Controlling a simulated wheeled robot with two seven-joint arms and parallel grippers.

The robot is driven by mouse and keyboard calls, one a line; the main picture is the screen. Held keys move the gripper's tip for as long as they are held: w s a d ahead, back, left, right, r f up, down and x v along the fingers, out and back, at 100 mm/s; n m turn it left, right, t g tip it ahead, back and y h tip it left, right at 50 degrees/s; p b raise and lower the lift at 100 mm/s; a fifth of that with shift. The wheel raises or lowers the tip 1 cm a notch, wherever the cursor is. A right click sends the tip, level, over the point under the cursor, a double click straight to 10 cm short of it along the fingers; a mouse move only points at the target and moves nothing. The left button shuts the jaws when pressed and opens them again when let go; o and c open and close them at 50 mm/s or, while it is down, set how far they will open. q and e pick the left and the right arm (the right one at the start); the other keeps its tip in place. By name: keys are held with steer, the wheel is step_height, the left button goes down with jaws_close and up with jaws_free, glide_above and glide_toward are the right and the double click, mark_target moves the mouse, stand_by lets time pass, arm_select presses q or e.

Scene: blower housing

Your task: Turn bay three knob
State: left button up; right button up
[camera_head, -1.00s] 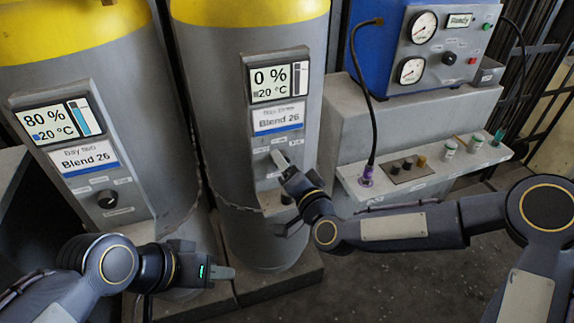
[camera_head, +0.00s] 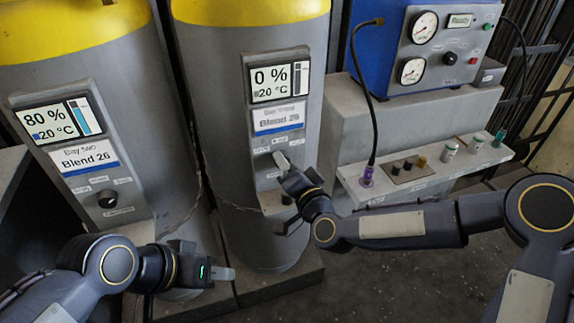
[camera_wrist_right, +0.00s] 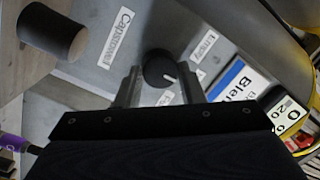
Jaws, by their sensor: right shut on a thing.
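The bay three cylinder (camera_head: 262,48) is grey with a yellow top. Its panel shows 0 %, 20 °C and a Blend 26 label (camera_head: 277,119). My right gripper (camera_head: 275,168) is at the lower part of this panel. In the right wrist view, the black round bay three knob (camera_wrist_right: 158,67) with a white pointer line sits between the two fingers of my right gripper (camera_wrist_right: 160,82), which is shut on it. The knob is hidden by the gripper in the head view. My left gripper (camera_head: 222,273) hangs empty, low before the bay two cylinder; its finger gap is unclear.
The bay two cylinder (camera_head: 95,80) with its own black knob (camera_head: 107,198) stands at left and reads 80 %. A blue gauge unit (camera_head: 385,50) stands on a grey block at right. A ledge (camera_head: 440,178) there holds small vials and a black cable's purple-ended plug (camera_head: 367,176).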

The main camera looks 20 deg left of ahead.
steer(key=shift+s+a+r+n+h+b, duration=0.1)
steer(key=shift+n+h+b, duration=0.3)
steer(key=shift+n, duration=1.45)
steer(key=shift+r+n+h+b, duration=0.1)
steer(key=shift+n+b, duration=0.55)
steer(key=shift+n, duration=1.15)
steer(key=shift+s+a+r+n+h+b, duration=0.15)
steer(key=shift+n+b, duration=0.35)
steer(key=shift+n, duration=1.35)
steer(key=shift+w+d+f, duration=0.1)
steer(key=shift+w+f, duration=0.05)
steer(key=o, duration=1)
steer(key=v, duration=0.7)
steer(key=shift+s+d, duration=0.25)
steer(key=shift+s, duration=0.1)
